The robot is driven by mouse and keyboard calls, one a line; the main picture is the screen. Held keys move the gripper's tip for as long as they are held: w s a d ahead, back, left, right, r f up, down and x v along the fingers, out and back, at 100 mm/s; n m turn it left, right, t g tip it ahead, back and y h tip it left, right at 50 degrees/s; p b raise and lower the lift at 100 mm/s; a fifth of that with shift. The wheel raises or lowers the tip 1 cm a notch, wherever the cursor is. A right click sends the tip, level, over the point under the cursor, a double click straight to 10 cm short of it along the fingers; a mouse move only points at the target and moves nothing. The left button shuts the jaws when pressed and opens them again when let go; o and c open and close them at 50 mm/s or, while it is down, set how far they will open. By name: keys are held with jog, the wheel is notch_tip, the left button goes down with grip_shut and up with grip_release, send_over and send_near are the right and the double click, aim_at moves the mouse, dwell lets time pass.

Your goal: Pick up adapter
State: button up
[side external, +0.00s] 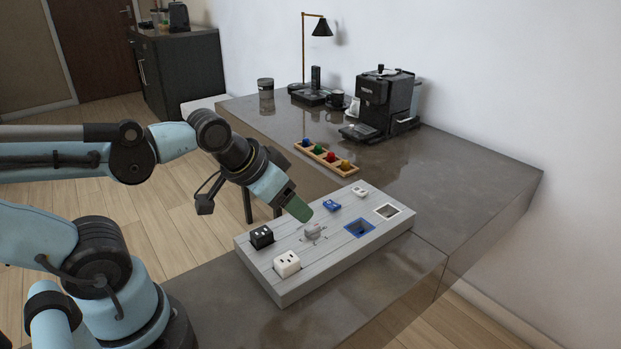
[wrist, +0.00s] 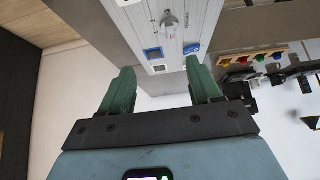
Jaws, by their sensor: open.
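A pale grey board (side external: 290,281) lies on the near counter and carries several adapter-like pieces. A black cube (side external: 262,237) and a white cube (side external: 287,263) with dark slots stand at its left end. A small grey piece with prongs (side external: 313,230) sits mid-board. A blue piece (side external: 331,205) and a small white piece (side external: 359,191) lie toward the back. Which one is the adapter I cannot tell. My gripper (side external: 299,210) is above the board near the grey piece. Its green fingers are apart and empty in the wrist view (wrist: 158,75), where the grey piece (wrist: 168,20) shows beyond them.
A blue-framed recess (side external: 359,228) and a white-framed recess (side external: 387,212) are at the board's right. A wooden tray (side external: 326,159) of coloured knobs is behind it. A coffee machine (side external: 386,98) and lamp (side external: 322,27) stand farther back. The counter right of the board is clear.

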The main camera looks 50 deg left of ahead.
dwell(0.3)
jog(key=g, duration=0.7)
send_over(261, 232)
jog(key=f, duration=0.3)
jog(key=shift+w+a+f, duration=0.15)
jog(key=shift+a+f, duration=0.1)
jog(key=shift+f, duration=0.15)
jog(key=shift+d+f, duration=0.2)
jog(key=shift+f, duration=2.65)
jog(key=c, duration=1.1)
jog(key=shift+c, duration=0.2)
jog(key=shift+r, duration=0.1)
